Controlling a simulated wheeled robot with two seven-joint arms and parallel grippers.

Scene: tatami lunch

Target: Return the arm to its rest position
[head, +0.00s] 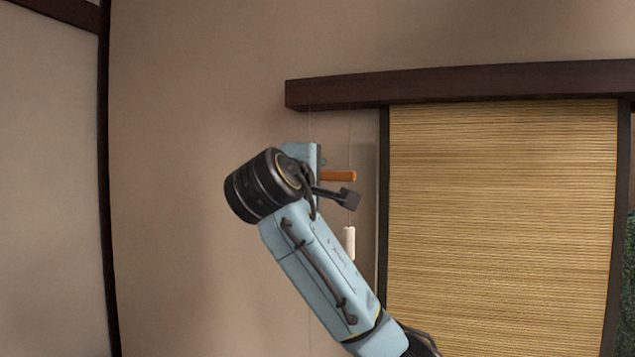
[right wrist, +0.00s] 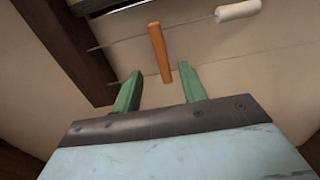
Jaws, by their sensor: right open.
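My right arm (head: 318,262) reaches up from the lower right in the head view. My right gripper (head: 324,162) is mostly hidden behind its wrist there. In the right wrist view the two green fingers of the gripper (right wrist: 161,70) stand apart. An orange rod (right wrist: 160,52) shows in the gap beyond the fingertips; I cannot tell whether it touches them. The rod (head: 339,175) also sticks out to the right of the gripper in the head view. My left gripper is not in view.
A white cord pull (head: 349,242) hangs on a thin cord just right of the arm; it also shows in the right wrist view (right wrist: 238,10). A bamboo blind (head: 500,220) hangs under a dark beam (head: 460,84) at right. The wall left of the arm is bare.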

